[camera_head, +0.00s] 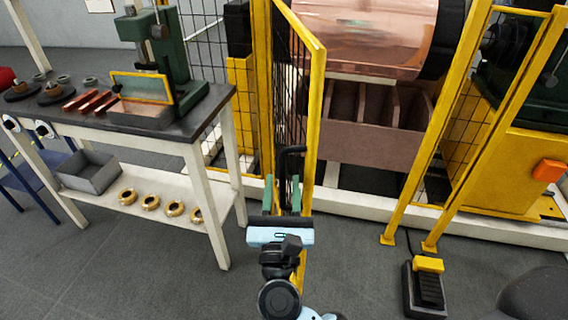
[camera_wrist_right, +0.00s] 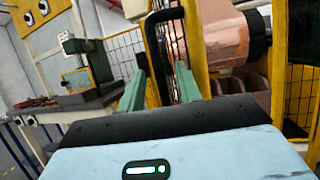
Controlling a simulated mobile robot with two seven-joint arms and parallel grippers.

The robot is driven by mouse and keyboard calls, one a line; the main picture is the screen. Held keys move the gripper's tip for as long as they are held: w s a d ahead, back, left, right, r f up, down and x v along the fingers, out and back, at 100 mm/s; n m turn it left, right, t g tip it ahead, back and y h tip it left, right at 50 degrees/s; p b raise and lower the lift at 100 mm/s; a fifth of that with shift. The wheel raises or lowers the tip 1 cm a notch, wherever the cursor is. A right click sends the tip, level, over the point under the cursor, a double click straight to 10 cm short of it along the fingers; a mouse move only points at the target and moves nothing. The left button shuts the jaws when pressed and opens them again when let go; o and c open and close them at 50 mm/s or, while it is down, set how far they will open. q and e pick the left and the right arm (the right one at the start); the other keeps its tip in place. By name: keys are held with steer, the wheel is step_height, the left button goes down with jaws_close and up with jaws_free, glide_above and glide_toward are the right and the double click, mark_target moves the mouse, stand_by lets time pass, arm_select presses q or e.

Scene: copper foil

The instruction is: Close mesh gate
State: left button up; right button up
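The mesh gate (camera_head: 315,110) is a tall, narrow yellow frame with black wire mesh. It stands swung out towards me from the fence, seen nearly edge-on, left of the opening before the copper roll. Its black handle (camera_head: 291,152) is a bar on the gate's near part; it also shows in the right wrist view (camera_wrist_right: 152,45). My right gripper (camera_head: 282,184) has green fingers pointing at the gate, spread apart. In the right wrist view the handle appears between the fingers (camera_wrist_right: 160,72); I cannot tell whether they touch it. My left gripper is out of view.
A workbench (camera_head: 190,122) with a green press and copper bars stands left of the gate; its lower shelf holds a grey bin and brass rings. The copper roll (camera_head: 365,35) is behind the opening. A pedal (camera_head: 428,285) lies on the floor at right.

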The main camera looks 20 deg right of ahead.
steer(key=shift+p+x, duration=0.5)
steer(key=shift+x, duration=1.9)
jaws_close()
